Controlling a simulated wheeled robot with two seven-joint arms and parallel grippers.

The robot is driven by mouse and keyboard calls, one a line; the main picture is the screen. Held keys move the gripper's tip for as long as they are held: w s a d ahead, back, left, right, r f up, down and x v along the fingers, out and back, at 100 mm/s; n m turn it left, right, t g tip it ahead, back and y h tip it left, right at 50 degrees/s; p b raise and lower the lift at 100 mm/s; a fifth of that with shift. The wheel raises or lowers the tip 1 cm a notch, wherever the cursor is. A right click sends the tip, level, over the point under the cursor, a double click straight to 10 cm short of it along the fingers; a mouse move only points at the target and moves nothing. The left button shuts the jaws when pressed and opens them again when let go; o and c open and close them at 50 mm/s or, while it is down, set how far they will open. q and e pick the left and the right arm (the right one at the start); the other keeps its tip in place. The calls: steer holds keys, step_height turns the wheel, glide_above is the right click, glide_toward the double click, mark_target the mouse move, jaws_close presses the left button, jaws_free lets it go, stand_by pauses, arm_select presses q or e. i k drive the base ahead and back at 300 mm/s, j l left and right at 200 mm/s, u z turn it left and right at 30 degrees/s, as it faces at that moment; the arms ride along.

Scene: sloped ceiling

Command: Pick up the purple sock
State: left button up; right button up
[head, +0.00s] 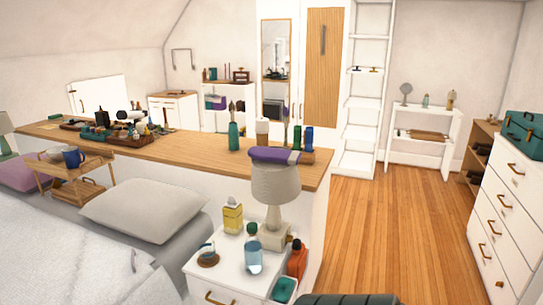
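A purple sock-like bundle (272,155) with a paler band near its right end lies across the top of the white lampshade (274,184). It looks folded or rolled, and from here it overlaps the wooden ledge behind. I cannot tell whether it touches the ledge. The lamp stands on the white nightstand (218,277) beside the bed. Neither of my grippers is in view.
Green bottles (234,134) stand on the ledge (200,150). The wooden floor (400,235) to the right is clear. A white dresser (505,215) stands far right.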

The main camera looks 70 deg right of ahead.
mark_target(260, 154)
steer(key=z, duration=2.2)
steer(key=i+l+u, duration=0.1)
steer(key=l, duration=0.45)
steer(key=i+l+u, duration=0.1)
steer(key=i+l, duration=0.15)
steer(key=l, duration=0.3)
steer(key=i+l+u, duration=0.15)
steer(key=l, duration=0.45)
steer(key=i+l+u, duration=0.1)
steer(key=l, duration=0.5)
steer(key=i+l+u, duration=0.1)
steer(key=l, duration=0.5)
